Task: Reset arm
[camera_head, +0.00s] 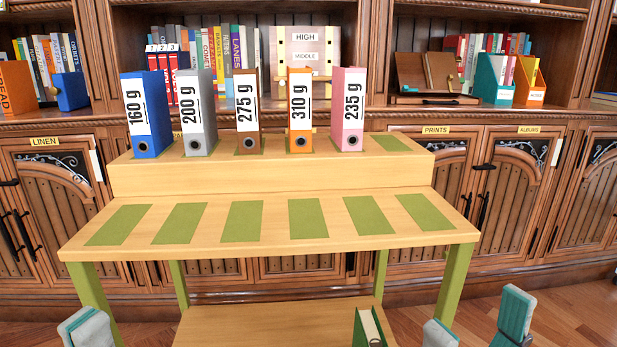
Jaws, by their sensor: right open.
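My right gripper (478,315) is at the bottom right, its two grey-teal fingers spread apart with nothing between them. It is in front of the desk's right leg and apart from the binders. My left gripper (86,328) shows only as a grey fingertip part at the bottom left edge. The rest of it is out of frame, so its opening cannot be told.
A wooden stand (270,181) bears a blue (146,115), grey (195,115), brown (247,115), orange (299,110) and pink binder (347,110). Its lower tier (275,249) has bare green patches. A green binder (368,328) stands low in front. Bookshelves (375,60) line the back.

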